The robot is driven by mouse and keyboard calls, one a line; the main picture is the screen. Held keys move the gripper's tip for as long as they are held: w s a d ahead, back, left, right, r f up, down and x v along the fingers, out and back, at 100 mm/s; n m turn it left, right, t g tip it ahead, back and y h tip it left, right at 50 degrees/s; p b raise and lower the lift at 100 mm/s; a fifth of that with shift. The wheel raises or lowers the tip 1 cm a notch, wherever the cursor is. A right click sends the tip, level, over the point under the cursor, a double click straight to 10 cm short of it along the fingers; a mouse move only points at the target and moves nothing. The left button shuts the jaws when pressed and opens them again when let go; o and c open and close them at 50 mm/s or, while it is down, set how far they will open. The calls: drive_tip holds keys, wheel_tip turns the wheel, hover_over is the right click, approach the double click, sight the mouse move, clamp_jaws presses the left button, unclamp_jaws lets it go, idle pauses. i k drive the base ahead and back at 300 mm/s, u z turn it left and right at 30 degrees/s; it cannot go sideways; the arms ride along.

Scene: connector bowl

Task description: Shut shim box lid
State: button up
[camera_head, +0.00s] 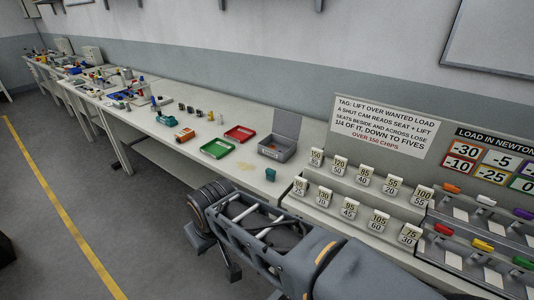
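The shim box is a grey open-topped box (289,153) on the bench, right of the middle of the head view. A small label shows on its front. Its grey lid (287,125) stands raised along the back edge, so the box is open. Inside it I see only a dark interior; the contents are too small to tell. My arm crosses the lower foreground, in front of the bench and apart from the box. My gripper's fingers do not show in this view.
A green tray (217,149) and a red tray (239,132) lie left of the box. A teal block (270,174) stands in front of it. A tiered rack with numbered tags (349,207) is to the right. An orange item (185,135) lies farther left.

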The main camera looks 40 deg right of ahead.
sight(285, 125)
drive_tip(key=u, duration=0.8)
drive_tip(key=i, duration=0.8)
drive_tip(key=z, duration=2.7)
drive_tip(key=i, duration=0.5)
drive_tip(key=u, duration=0.4)
drive_tip(key=k, duration=0.5)
drive_tip(key=u, duration=1.25)
drive_tip(key=i, duration=1.2)
drive_tip(key=z, duration=1)
drive_tip(key=i, duration=0.5)
drive_tip(key=z, duration=0.4)
